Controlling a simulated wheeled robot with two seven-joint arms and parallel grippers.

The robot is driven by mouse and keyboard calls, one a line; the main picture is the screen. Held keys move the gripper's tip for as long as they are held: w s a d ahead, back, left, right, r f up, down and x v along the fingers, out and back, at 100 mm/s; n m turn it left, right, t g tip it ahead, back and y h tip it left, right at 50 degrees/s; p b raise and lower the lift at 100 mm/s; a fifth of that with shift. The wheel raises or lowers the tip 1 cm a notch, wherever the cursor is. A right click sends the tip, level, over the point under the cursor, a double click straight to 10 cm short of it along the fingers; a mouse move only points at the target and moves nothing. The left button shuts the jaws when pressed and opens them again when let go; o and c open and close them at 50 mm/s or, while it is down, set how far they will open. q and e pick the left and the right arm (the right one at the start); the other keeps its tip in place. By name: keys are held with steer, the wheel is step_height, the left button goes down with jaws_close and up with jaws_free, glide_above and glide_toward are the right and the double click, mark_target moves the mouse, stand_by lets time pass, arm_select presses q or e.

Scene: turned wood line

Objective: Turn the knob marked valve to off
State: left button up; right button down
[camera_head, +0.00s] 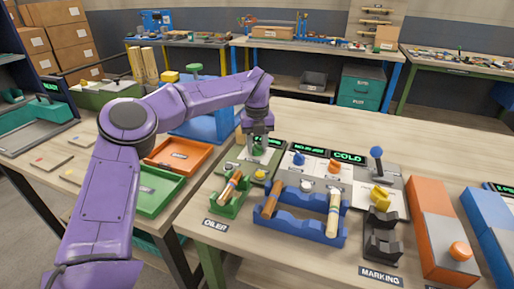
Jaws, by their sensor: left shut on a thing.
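My left gripper (259,140) reaches down from the purple arm over a small green-framed panel (236,157). It is shut on a knob there, which the fingers mostly hide. I cannot read a valve or off mark, nor tell which way the knob points. A small yellow knob (260,174) sits lower on the same panel. To the right, a pale panel (318,173) carries a blue knob (299,158) and an orange knob (334,167). My right gripper is not in view.
A display (348,157) reads COLD. A grey panel right of it has an upright blue lever (376,158) and a yellow knob (380,196). In front stand a blue rack (302,226) with turned pieces and a dark holder (382,236). Orange (178,156) and green (158,190) trays lie left.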

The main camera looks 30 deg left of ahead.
mark_target(256, 145)
arm_select(q)
steer(key=shift+w+r+n, duration=0.1)
steer(key=shift+r+n, duration=0.05)
steer(key=shift+n, duration=0.25)
steer(key=o, duration=1)
steer(key=shift+o, duration=0.2)
step_height(256, 145, up, 10)
steer(key=shift+r+p, duration=0.2)
steer(key=shift+p, duration=0.15)
steer(key=shift+a, duration=0.1)
